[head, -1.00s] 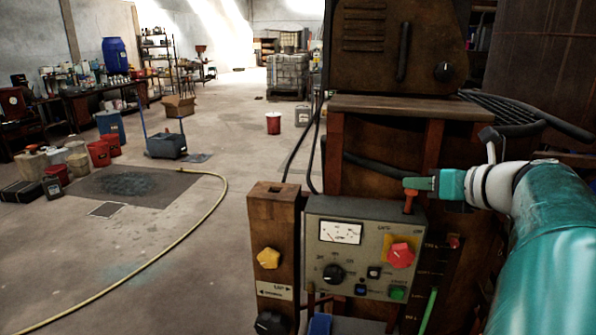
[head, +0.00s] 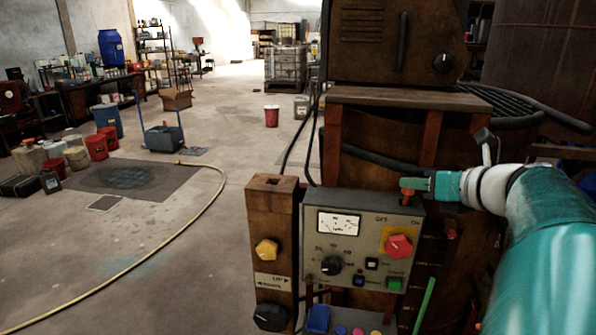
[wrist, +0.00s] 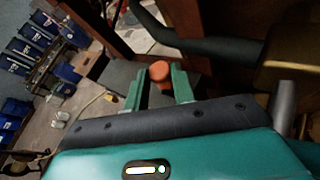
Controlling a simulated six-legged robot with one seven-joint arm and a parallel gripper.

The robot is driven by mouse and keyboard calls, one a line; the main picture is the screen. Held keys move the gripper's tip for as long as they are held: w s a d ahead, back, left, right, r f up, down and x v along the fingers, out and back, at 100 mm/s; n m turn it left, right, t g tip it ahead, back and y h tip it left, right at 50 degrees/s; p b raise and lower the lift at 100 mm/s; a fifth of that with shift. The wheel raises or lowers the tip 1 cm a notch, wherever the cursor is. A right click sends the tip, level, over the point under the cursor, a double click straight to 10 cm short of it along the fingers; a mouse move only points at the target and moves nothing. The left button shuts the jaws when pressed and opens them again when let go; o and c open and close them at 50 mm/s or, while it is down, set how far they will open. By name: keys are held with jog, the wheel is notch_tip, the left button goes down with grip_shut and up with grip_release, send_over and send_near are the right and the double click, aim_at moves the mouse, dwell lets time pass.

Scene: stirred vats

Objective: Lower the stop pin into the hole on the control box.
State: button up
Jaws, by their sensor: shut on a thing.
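The grey control box (head: 344,258) has a dial meter, a red knob on a yellow plate and small buttons on its front. My gripper (head: 417,184) is shut on the red-orange stop pin (head: 407,196) at the box's top right corner. The pin looks upright, and its lower end meets the box's top edge in the head view. The hole cannot be made out, so I cannot tell whether the tip is in it. In the wrist view the pin's round orange head (wrist: 159,71) shows between the green fingers.
A wooden post (head: 271,225) with a yellow knob stands left of the box. A rusty vat structure with a wooden ledge (head: 420,98) rises behind. A black hose (head: 372,161) runs close behind my gripper. Open floor lies left, crossed by a yellow hose (head: 208,205).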

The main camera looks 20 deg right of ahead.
jog(key=shift+f, duration=0.85)
jog(key=o, duration=1)
jog(key=v, duration=1.3)
jog(key=shift+s+r, duration=0.1)
jog(key=shift+s, duration=0.3)
